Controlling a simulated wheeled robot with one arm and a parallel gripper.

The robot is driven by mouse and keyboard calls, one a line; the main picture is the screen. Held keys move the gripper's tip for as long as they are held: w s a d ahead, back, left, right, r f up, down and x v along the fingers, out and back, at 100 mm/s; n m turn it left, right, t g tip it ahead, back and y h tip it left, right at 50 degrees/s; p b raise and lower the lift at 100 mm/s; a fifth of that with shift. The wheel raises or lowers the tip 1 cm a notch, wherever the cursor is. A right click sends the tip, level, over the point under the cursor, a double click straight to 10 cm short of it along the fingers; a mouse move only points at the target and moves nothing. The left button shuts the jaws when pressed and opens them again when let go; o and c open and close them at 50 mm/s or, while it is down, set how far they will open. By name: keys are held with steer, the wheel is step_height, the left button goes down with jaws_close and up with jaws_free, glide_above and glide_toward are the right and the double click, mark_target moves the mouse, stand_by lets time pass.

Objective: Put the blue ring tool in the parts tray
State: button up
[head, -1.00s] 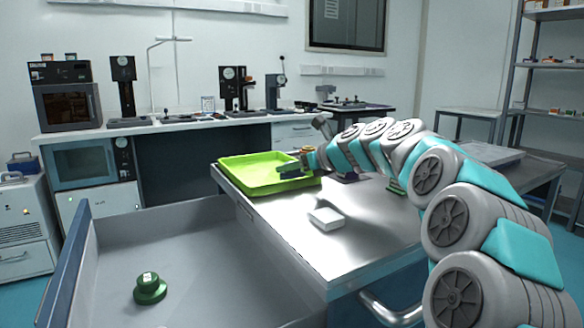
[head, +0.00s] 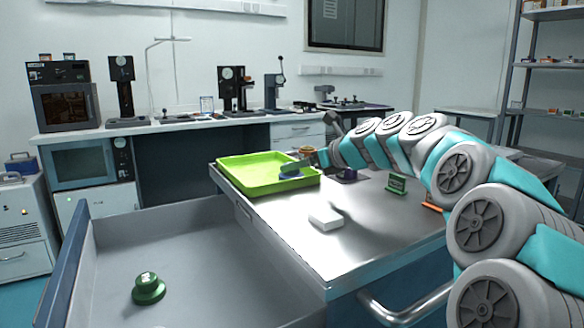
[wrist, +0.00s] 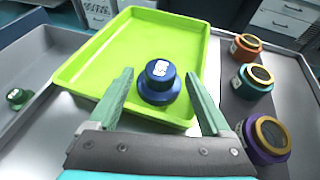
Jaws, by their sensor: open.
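The blue ring tool (wrist: 159,84) is a stepped dark blue piece with a white label. It stands upright inside the green parts tray (wrist: 95,62), near the tray's wall closest to my gripper. In the head view a little of the blue tool (head: 290,176) shows at the right end of the tray (head: 238,180). My gripper (wrist: 160,76) is open, with one finger on each side of the blue tool and a visible gap to each. In the head view my gripper (head: 296,166) is over the tray's right end.
In the wrist view, orange (wrist: 246,46), green (wrist: 252,80) and purple (wrist: 265,138) tools stand right of the tray. A white block (head: 326,218) lies on the metal tabletop (head: 300,245). A green knobbed piece (head: 149,289) sits in the open grey drawer (head: 200,260).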

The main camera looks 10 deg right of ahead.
steer(key=v, duration=0.8)
steer(key=shift+r, duration=0.15)
